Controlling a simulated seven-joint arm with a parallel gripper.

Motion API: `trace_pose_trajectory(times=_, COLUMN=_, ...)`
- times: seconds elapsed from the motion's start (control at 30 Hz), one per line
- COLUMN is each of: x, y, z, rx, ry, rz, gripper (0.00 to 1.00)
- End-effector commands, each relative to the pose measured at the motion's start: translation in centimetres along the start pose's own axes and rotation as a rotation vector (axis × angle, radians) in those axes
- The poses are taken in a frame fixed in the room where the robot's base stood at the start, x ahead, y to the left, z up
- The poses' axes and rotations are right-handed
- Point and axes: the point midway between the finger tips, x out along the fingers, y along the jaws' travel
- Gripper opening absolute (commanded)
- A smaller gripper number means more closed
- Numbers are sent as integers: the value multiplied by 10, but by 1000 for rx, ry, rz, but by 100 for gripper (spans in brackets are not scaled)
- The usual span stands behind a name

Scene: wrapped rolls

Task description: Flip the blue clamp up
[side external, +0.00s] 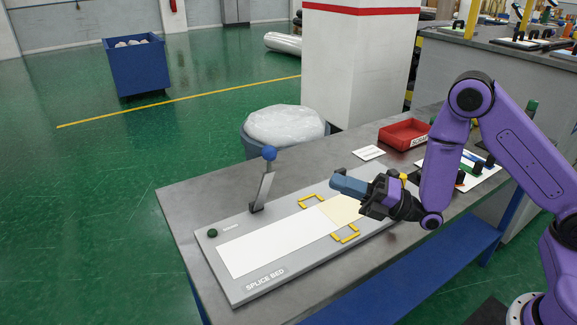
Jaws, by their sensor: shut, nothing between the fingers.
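A clamp lever with a blue ball knob (269,154) stands on the grey splice bed (241,288), toward its left end. Its pale arm rises from a dark base and leans slightly right. My gripper (368,206) is to the right of this lever, well apart from it, over the right part of the bed. It is shut and holds nothing. A blue-grey block (350,187) shows right by my gripper; I cannot tell whether it touches it or what it is fixed to. My gripper and arm hide the bed's right end.
Yellow corner brackets (346,235) and a green knob (212,233) are on the bed. A red tray (404,134) and a white card (369,153) lie behind. A bag-lined bin (286,126) stands behind the table. The table's front left is clear.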

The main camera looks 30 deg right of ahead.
Motion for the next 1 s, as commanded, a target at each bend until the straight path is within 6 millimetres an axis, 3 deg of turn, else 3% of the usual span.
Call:
trace_pose_trajectory(times=0.1, x=-7, y=-20, z=-7, rx=3, ry=1, rz=-3, gripper=0)
trace_pose_trajectory(times=0.2, x=-9, y=-28, z=-10, rx=1, ry=1, rz=-1, gripper=0)
trace_pose_trajectory(times=0.47, x=-3, y=-30, z=-10, rx=1, ry=2, rz=2, gripper=0)
trace_pose_trajectory(times=0.77, x=19, y=-30, z=-11, rx=1, ry=2, rz=2, gripper=0)
trace_pose_trajectory(times=1.0, x=61, y=-29, z=-11, rx=0, ry=2, rz=6, gripper=0)
